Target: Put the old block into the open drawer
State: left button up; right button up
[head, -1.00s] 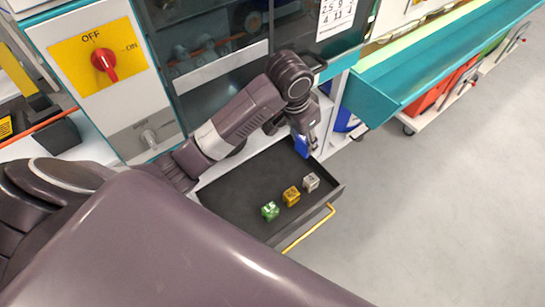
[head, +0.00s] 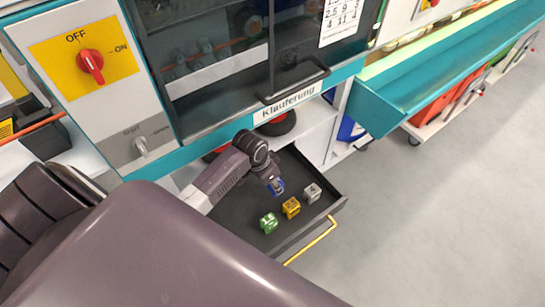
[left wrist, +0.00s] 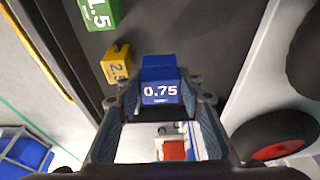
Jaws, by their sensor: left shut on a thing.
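My left gripper (head: 275,184) is shut on a blue block (head: 279,188), over the inside of the open dark drawer (head: 240,213). In the left wrist view the blue block (left wrist: 160,90) reads 0.75 and sits between the fingers of the left gripper (left wrist: 160,102). I cannot tell whether it touches the drawer floor. In the drawer stand a green block (head: 268,222), a yellow block (head: 291,207) and a pale grey block (head: 312,193) in a slanting row, just in front of the blue block. My right gripper is not in view.
The drawer has a yellow handle (head: 310,240). Above it is a glass-fronted cabinet with a black handle (head: 293,86) and the label Klauferung (head: 290,103). A panel with a red switch (head: 91,66) stands left. Open grey floor (head: 440,220) lies right.

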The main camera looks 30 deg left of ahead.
aim_at(273, 191)
pick_arm(q)
jog(key=shift+f+b, duration=0.45)
jog(key=shift+f, duration=2.8)
jog(key=shift+f, duration=0.15)
jog(key=o, duration=1.2)
jog(key=shift+r, duration=0.3)
jog(key=p+v, duration=0.2)
jog(key=v, duration=0.9)
jog(key=shift+s+r, duration=0.1)
jog(key=shift+r, duration=0.25)
